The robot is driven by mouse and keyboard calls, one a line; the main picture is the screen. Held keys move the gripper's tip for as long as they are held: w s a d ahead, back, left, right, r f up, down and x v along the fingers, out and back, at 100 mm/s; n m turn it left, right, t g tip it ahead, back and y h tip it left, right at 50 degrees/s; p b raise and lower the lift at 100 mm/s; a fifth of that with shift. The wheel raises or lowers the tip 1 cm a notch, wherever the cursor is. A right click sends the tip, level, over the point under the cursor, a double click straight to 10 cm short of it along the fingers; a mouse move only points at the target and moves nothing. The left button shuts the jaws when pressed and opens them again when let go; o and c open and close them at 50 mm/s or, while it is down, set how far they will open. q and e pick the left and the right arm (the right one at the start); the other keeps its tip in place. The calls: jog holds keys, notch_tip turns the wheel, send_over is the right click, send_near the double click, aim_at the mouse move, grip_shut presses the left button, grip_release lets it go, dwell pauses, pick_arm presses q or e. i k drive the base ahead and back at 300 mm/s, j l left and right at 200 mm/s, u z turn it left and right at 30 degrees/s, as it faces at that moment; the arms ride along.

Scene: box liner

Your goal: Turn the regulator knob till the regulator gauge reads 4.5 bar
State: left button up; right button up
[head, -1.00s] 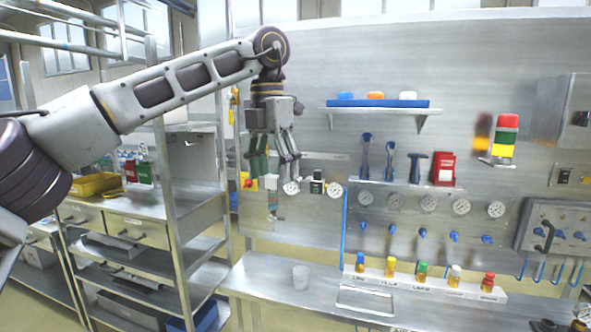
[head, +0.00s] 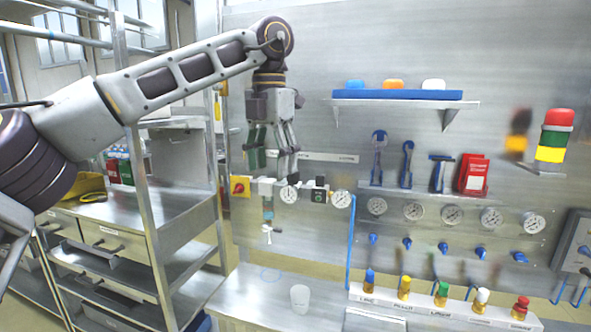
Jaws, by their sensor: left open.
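The air-service unit hangs on the steel wall panel, just below my left gripper in the picture. It has a left gauge (head: 289,194), a dark block with a small light face (head: 319,196) and a right gauge (head: 342,199). A small black part (head: 320,181) on top of the block may be the regulator knob. Needle readings are too small to read, and I cannot tell which gauge is the regulator's. My left gripper (head: 271,167) points down, open and empty, its fingers partly covering the panel above the left gauge. My right gripper is not in view.
A red-and-yellow switch (head: 241,186) sits left of the unit. A blue hose (head: 350,240) runs down beside the right gauge. A shelf rack (head: 150,210) stands at left.

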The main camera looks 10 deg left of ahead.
aim_at(294, 179)
jog(key=i, duration=1.25)
